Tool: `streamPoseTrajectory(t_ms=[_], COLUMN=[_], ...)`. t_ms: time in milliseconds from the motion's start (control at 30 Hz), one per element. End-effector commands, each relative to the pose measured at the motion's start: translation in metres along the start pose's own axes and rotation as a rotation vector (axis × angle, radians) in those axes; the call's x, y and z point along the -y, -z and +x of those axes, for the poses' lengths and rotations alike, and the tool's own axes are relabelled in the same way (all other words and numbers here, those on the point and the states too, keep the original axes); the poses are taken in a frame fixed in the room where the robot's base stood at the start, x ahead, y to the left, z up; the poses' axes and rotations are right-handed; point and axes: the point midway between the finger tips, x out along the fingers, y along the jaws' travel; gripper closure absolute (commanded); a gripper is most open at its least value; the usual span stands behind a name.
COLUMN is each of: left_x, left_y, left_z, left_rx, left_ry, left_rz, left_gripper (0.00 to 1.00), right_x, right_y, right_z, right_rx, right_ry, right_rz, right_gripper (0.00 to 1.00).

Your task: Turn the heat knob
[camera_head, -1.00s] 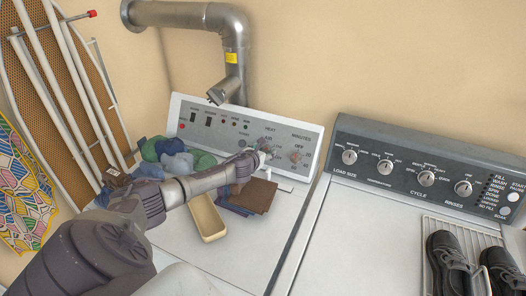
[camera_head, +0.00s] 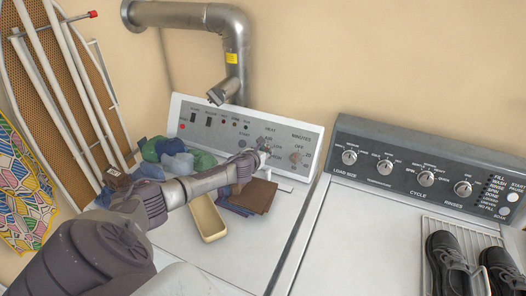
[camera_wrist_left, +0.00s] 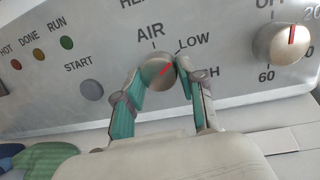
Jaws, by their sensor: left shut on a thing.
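The heat knob (camera_wrist_left: 158,71) is a round metal knob with a red pointer line, on the dryer's grey control panel (camera_head: 225,122). In the left wrist view its red line points up and to the right, toward LOW. My left gripper (camera_wrist_left: 160,76) has its two green-padded fingers on either side of the knob and is shut on it. In the head view my left gripper (camera_head: 262,152) reaches the panel, and its fingers largely hide the knob. My right gripper is not in view.
The minutes knob (camera_wrist_left: 280,43) is to the right of the heat knob. Folded cloths (camera_head: 255,196), a beige tray (camera_head: 207,218) and bundled clothes (camera_head: 178,160) lie on the dryer top. A washer panel (camera_head: 425,172) and black shoes (camera_head: 447,262) are at right.

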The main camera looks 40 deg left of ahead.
Motion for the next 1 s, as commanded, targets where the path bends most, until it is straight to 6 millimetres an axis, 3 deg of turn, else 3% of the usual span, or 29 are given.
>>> streamPoseTrajectory(t_ms=[1000], left_x=[0.002], left_y=[-0.004], left_z=[0.000], left_rx=[-0.047], left_ry=[-0.107], left_rz=[-0.836], left_gripper=[0.95], right_x=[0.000], right_y=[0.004], right_z=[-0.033], right_rx=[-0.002], right_ry=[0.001], right_rz=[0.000], right_gripper=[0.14])
